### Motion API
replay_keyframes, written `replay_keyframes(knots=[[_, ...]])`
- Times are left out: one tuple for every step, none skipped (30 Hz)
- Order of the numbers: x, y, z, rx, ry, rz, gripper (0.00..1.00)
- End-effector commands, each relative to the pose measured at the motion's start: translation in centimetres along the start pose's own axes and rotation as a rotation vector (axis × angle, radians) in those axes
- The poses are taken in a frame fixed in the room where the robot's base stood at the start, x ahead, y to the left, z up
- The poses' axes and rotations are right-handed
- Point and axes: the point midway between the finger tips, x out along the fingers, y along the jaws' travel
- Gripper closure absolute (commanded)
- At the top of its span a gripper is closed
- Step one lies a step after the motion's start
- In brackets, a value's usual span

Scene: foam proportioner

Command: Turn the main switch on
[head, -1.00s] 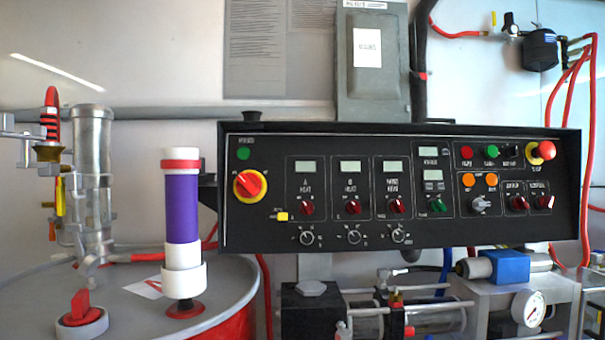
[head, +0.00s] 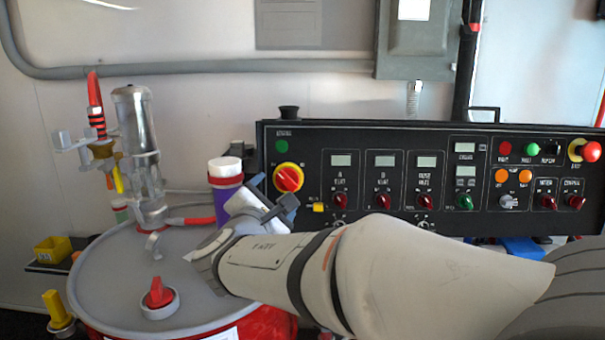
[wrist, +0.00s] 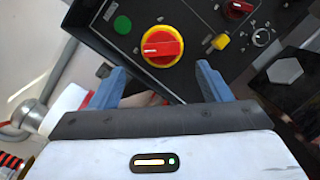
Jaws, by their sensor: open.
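The main switch is a red rotary knob on a yellow disc (head: 289,178) at the left end of the black control panel (head: 375,150). My gripper (head: 272,193) is open and empty, just below and in front of the switch. In the wrist view the switch (wrist: 162,46) lies ahead of and between the two blue fingertips (wrist: 160,72), and the fingers do not appear to touch it. A white mark runs along the knob's grip, lying nearly level in that view. The whole knob is visible there.
A green button (wrist: 122,25) and a yellow knob (wrist: 220,42) flank the switch. A purple and white cylinder (head: 226,180) stands close behind my gripper. A drum (head: 110,290) with a red valve knob (head: 158,293) and a metal pump (head: 140,140) lies to the left.

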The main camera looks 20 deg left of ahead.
Motion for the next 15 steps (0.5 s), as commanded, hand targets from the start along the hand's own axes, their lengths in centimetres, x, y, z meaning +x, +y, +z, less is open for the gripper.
replay_keyframes(knots=[[0.7,0.0,0.0,-0.001,-0.001,-0.002,0.29],[1.2,-0.1,0.0,-0.002,-0.001,-0.003,0.29],[1.8,-0.2,0.0,-0.002,-0.002,-0.004,0.29],[2.4,-0.2,0.0,-0.002,-0.002,-0.003,0.29],[2.9,-0.1,0.0,-0.001,-0.002,-0.004,0.29],[3.5,-0.2,0.0,-0.001,-0.001,-0.005,0.29],[4.0,-0.2,0.0,0.000,-0.001,-0.004,0.29],[4.5,-0.2,0.0,0.001,-0.001,-0.004,0.29],[5.0,-0.2,0.0,0.001,-0.001,-0.004,0.29],[5.4,-0.2,0.0,0.000,0.000,-0.004,0.29],[5.8,-0.1,0.0,0.001,0.000,-0.003,0.29],[6.1,-0.1,0.0,0.002,0.000,-0.003,0.29],[6.4,-0.1,0.0,0.002,0.000,-0.003,0.29],[6.6,-0.2,0.0,0.002,0.000,-0.004,0.29],[6.8,-0.2,0.0,0.001,0.000,-0.004,0.29]])
